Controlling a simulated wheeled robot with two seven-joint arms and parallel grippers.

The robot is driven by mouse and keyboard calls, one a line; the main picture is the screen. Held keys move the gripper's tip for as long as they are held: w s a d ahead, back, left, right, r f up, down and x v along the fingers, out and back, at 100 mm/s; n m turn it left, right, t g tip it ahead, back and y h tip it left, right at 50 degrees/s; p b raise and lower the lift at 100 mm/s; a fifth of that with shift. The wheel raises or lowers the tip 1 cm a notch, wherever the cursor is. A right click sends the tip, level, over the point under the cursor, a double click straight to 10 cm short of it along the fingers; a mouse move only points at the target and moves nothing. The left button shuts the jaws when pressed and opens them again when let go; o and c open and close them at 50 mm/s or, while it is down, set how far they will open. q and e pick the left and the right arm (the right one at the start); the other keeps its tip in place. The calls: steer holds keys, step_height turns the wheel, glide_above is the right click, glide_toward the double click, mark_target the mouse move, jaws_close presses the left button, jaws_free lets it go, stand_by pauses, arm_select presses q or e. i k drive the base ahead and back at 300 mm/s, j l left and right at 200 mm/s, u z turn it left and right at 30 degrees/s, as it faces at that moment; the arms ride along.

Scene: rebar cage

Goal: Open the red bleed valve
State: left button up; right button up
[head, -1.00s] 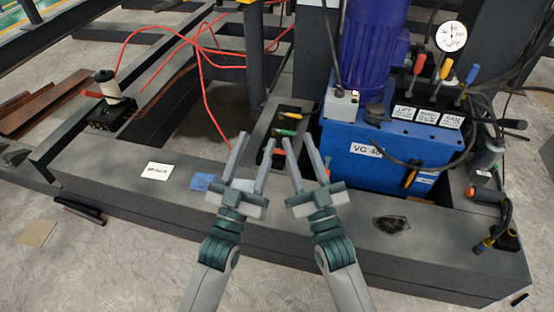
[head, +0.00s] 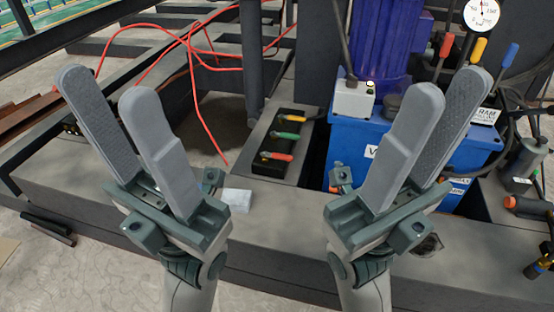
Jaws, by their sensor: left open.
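The red valve handle (head: 276,156) is the nearest of three coloured handles on a black valve block (head: 263,169) in the middle of the head view. It lies roughly crosswise. A green handle (head: 290,118) and a yellow handle (head: 285,135) sit behind it on the same block. My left gripper (head: 106,87) is raised to the left of the block, open and empty, fingers pointing up and away. My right gripper (head: 450,88) is raised to the right, open and empty, in front of the blue pump unit. Neither gripper touches the valves.
The blue pump unit (head: 345,140) stands right of the block, with red, yellow and blue levers and a gauge (head: 481,14). Red hoses (head: 205,120) run behind on the left. A grey-white block (head: 237,200) lies on the dark beam (head: 290,215). Space directly before the valves is clear.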

mark_target(275, 155)
steer(key=i+j, duration=0.55)
steer(key=j, duration=0.3)
steer(key=i+j, duration=0.3)
steer(key=j, duration=0.1)
